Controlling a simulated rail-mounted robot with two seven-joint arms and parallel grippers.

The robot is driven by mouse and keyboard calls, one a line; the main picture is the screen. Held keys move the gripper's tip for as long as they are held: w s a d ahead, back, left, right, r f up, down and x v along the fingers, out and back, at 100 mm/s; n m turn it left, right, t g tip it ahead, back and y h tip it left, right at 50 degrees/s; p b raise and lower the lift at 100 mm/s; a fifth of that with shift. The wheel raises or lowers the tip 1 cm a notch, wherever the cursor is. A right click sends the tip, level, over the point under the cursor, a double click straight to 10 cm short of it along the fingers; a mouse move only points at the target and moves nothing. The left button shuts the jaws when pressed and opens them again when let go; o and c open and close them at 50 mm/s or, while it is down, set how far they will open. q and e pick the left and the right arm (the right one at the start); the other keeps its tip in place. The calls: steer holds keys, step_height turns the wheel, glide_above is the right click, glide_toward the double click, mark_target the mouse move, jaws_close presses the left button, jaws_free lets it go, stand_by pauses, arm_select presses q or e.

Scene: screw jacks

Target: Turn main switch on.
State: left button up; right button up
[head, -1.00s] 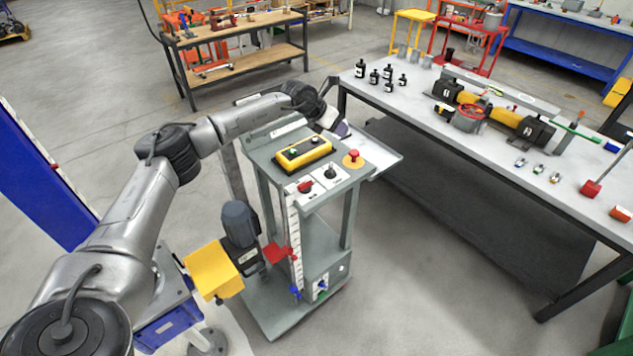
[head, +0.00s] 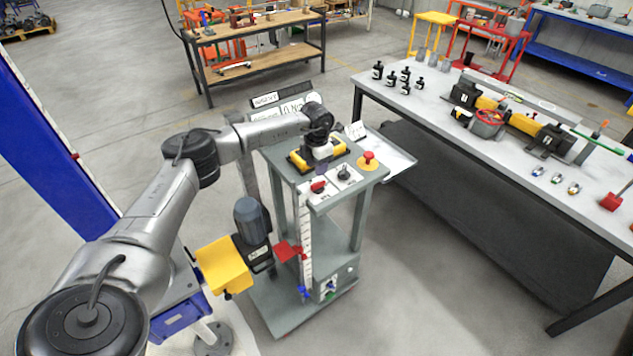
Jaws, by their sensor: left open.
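A grey screw-jack stand has a control top. On its front panel are a red-handled switch (head: 318,187) and a black knob switch (head: 344,173); their labels are too small to read, so I cannot tell which is the main switch. A red mushroom button on a yellow base (head: 368,161) is to their right. A yellow button box (head: 336,150) lies behind them, partly hidden by my left gripper. My left gripper (head: 321,168) is open and points down, just behind the red-handled switch, apart from it as far as I can see. My right gripper is not in view.
A grey motor (head: 251,222) and a yellow block (head: 224,264) are on the stand's left. A long workbench (head: 450,125) with black bottles and a yellow-black jack assembly stands to the right. A wooden-topped bench (head: 255,33) is behind. Floor in front right is clear.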

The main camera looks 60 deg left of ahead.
mark_target(317, 183)
arm_select(q)
step_height(317, 183, down, 7)
steer(key=shift+f, duration=0.15)
stand_by(0.4)
jaws_close()
